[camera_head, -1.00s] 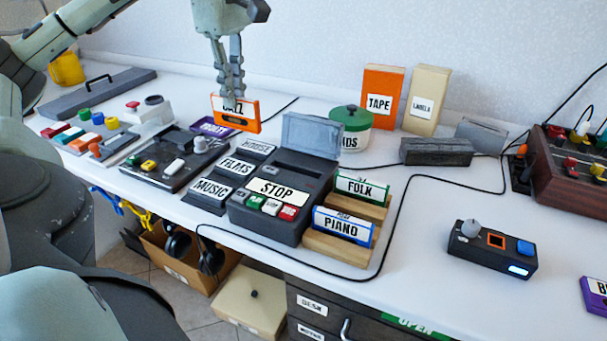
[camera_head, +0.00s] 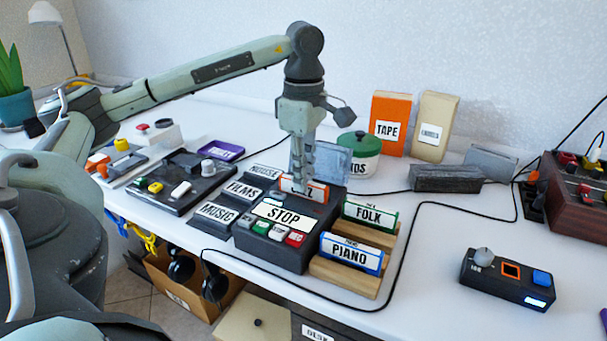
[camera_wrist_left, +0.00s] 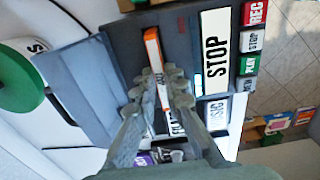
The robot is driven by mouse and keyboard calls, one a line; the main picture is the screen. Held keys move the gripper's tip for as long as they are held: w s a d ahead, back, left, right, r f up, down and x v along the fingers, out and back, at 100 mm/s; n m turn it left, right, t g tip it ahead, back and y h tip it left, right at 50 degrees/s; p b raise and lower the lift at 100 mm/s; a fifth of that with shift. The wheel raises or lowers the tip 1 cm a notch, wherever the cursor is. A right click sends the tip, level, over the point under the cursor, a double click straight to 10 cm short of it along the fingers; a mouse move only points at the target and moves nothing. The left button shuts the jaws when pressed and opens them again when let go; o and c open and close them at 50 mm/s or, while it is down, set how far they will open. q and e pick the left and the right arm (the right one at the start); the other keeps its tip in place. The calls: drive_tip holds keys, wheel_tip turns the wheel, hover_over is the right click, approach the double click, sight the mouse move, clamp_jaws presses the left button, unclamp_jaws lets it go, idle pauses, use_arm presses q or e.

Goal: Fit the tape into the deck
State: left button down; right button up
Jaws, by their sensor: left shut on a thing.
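The orange tape (camera_head: 317,193) with a white label, partly covered by the fingers, is upright at the back part of the dark grey deck (camera_head: 288,256). My left gripper (camera_head: 302,186) is shut on its top edge from above. In the left wrist view the tape (camera_wrist_left: 152,48) stands edge-on between the fingertips (camera_wrist_left: 161,86), over the deck's dark bay. I cannot tell how far its lower edge is inside. The deck's grey lid (camera_head: 333,162) stands open behind the tape. The STOP label (camera_head: 289,217) and a row of coloured buttons are at the front. My right gripper is not in view.
Wooden holders right of the deck carry the FOLK tape (camera_head: 369,215) and PIANO tape (camera_head: 351,253). Dark MUSIC, FILMS and HOUSE blocks stand left of it. A green-lidded tin (camera_head: 360,144) is behind. A black cable (camera_head: 408,235) curves across the table at right.

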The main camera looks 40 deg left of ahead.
use_arm(q)
drive_tip(key=shift+f, duration=0.25)
drive_tip(key=c, duration=1.9)
unclamp_jaws()
drive_tip(key=o, duration=0.3)
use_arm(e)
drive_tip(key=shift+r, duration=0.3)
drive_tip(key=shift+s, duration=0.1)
use_arm(q)
drive_tip(key=shift+r, duration=0.15)
